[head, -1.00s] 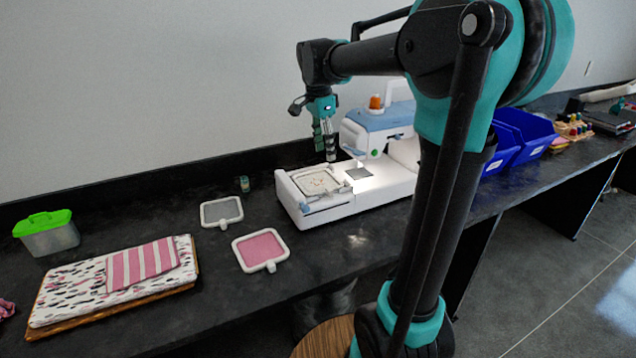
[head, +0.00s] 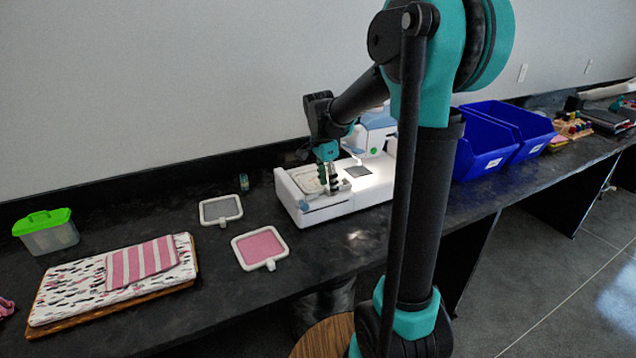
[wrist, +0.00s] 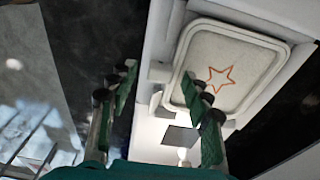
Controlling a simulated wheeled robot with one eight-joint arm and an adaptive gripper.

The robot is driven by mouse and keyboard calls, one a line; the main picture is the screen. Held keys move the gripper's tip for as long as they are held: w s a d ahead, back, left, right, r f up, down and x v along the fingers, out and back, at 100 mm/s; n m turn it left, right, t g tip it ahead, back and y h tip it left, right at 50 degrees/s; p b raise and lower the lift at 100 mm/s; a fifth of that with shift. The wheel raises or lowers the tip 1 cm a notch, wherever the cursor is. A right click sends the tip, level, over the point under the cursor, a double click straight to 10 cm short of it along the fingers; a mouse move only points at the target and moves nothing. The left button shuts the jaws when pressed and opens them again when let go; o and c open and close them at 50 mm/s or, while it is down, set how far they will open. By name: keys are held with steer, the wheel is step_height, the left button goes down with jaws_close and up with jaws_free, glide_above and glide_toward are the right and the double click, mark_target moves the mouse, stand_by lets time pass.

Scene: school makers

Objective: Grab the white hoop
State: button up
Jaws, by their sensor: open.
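A white square hoop (head: 304,182) with pale fabric lies on the left end of the white sewing machine (head: 372,192). In the wrist view the hoop (wrist: 236,60) shows a red-orange star stitched on its fabric. My gripper (head: 329,183) is over the hoop's area in the head view and covers part of it.
A white-framed hoop with grey fabric (head: 220,209) and one with pink fabric (head: 260,247) lie on the black counter, left of the machine. Blue bins (head: 487,150) stand right of it. A green-lidded box (head: 48,236) and folded cloth (head: 70,285) are at the left.

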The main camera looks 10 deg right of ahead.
steer(key=shift+f, duration=0.2)
jaws_close()
stand_by(0.4)
